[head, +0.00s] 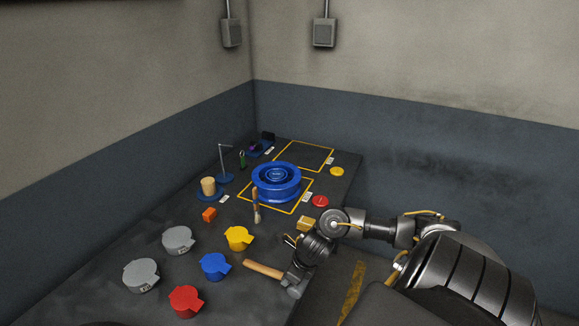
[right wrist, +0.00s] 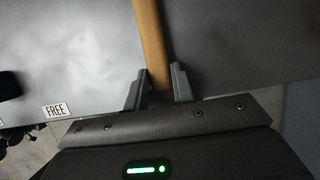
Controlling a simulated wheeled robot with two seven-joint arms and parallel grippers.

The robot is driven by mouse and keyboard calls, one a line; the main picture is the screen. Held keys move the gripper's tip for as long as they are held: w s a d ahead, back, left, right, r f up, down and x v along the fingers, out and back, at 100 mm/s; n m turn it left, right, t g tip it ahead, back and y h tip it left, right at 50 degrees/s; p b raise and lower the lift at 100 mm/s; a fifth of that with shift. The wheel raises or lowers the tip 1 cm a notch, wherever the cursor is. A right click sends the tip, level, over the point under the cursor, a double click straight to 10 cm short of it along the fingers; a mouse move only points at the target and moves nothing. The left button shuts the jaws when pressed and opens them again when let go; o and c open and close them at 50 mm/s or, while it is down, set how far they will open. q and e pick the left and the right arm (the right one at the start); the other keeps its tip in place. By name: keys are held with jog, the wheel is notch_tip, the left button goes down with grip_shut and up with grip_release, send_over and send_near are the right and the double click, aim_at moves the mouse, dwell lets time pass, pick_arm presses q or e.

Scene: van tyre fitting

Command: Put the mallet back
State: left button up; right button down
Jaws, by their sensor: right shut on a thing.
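The mallet's tan wooden handle (head: 263,269) shows in the head view near the front of the dark table, pointing left from my right gripper (head: 287,280). In the right wrist view the handle (right wrist: 148,40) runs up out of the picture from between the fingers of my right gripper (right wrist: 155,92), which is shut on it. I cannot make out the mallet's head clearly. I cannot tell from the pictures which spot is the mallet's own place. My left gripper is not in view.
Several lidded pots, including a yellow one (head: 238,238) and a red one (head: 186,301), stand left of the mallet. A FREE label (right wrist: 56,111) shows.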

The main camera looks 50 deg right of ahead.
jog(key=c, duration=1.2)
grip_release()
jog(key=shift+o, duration=0.2)
jog(key=v, duration=1.2)
